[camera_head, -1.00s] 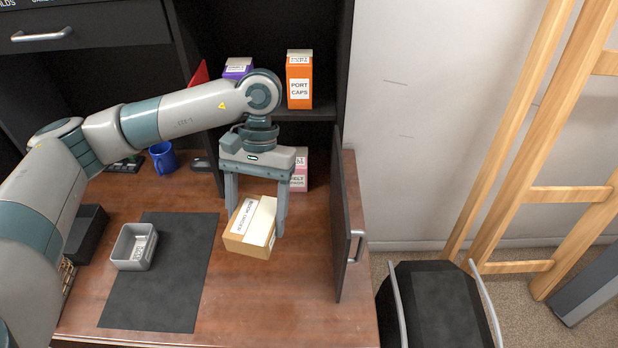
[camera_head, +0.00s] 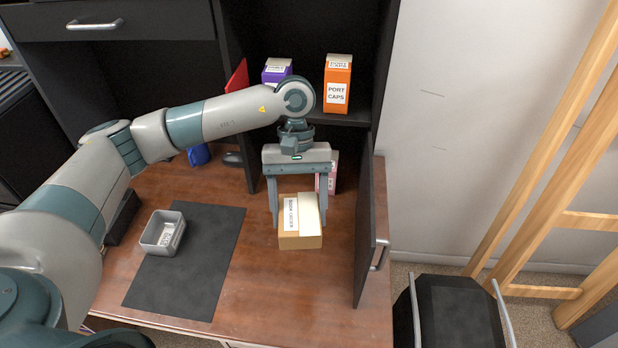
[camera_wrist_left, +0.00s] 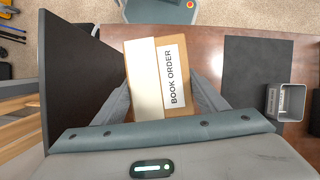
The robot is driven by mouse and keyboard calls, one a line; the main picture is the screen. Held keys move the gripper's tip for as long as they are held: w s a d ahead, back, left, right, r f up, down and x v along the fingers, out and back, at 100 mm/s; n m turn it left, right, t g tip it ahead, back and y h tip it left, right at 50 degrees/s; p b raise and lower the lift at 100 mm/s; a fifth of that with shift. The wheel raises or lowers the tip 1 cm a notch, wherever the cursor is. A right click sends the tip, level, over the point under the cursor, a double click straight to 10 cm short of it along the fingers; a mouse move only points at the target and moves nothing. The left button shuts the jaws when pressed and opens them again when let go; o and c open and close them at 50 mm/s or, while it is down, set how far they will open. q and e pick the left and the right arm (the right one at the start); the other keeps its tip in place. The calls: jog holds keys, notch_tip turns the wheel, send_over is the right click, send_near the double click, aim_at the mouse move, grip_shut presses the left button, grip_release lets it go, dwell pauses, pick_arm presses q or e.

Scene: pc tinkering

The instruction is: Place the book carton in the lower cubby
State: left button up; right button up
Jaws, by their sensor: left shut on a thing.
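The book carton (camera_head: 300,222) is a tan box with a white label, held in front of the cubby opening. In the left wrist view the carton (camera_wrist_left: 160,78) shows the label "BOOK ORDER" and sits between the fingers. My left gripper (camera_head: 299,215) points down and is shut on it, one finger on each side. The lower cubby (camera_head: 345,150) lies behind the gripper, below a shelf; a pink carton (camera_head: 331,172) stands in it, partly hidden by the gripper. I cannot tell the exact gap between carton and desk. My right gripper is not in view.
The open cubby door (camera_head: 368,230) stands to the right of the carton. An orange "PORT CAPS" carton (camera_head: 338,84) and a purple carton (camera_head: 277,71) stand on the upper shelf. A grey tray (camera_head: 163,233) sits on the dark mat (camera_head: 190,275) at left.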

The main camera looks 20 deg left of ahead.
pick_arm(q)
jog(key=w+a+f+n+t+h+p, duration=0.25)
jog(key=w+f+n+t, duration=0.55)
jog(key=n, duration=0.9)
jog(key=w+a+f+n+y+p, duration=0.1)
jog(key=w+a+f+n+y, duration=0.1)
jog(key=a+n, duration=0.3)
jog(key=w+a+f+n+y+p, duration=0.2)
jog(key=a+n, duration=0.4)
jog(key=n, duration=0.6)
jog(key=shift+w+a+f+t+y+p, duration=0.15)
jog(key=shift+w+f+t+y+p, duration=0.15)
jog(key=shift+w+f+y, duration=0.7)
jog(key=shift+w+r, duration=0.1)
jog(key=shift+w, duration=0.1)
